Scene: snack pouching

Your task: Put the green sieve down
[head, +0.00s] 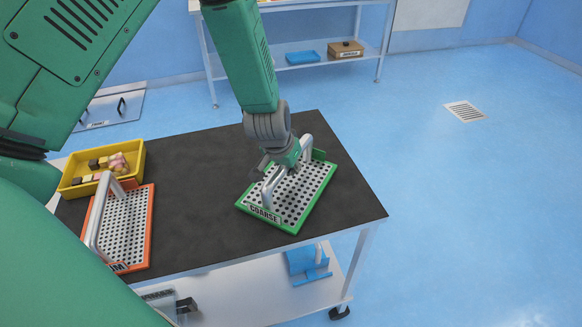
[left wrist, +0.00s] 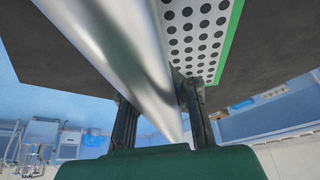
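The green sieve (head: 307,190) has a green frame, a perforated light plate, a COARSE label and a silver arched handle. It lies about level over the right part of the dark table top; I cannot tell whether its whole underside touches it. My left gripper (head: 280,170) comes down from above onto the handle. In the left wrist view the handle (left wrist: 115,50) passes between the two dark fingers (left wrist: 160,118), which close around it. Part of the perforated plate (left wrist: 195,30) shows beyond the handle there. My right gripper is not in view.
An orange-framed sieve (head: 125,225) with a silver handle lies on the left of the dark table (head: 200,180). A yellow bin (head: 75,185) with several snack pieces stands behind it. The table middle is clear. A blue item (head: 308,262) is on the lower shelf.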

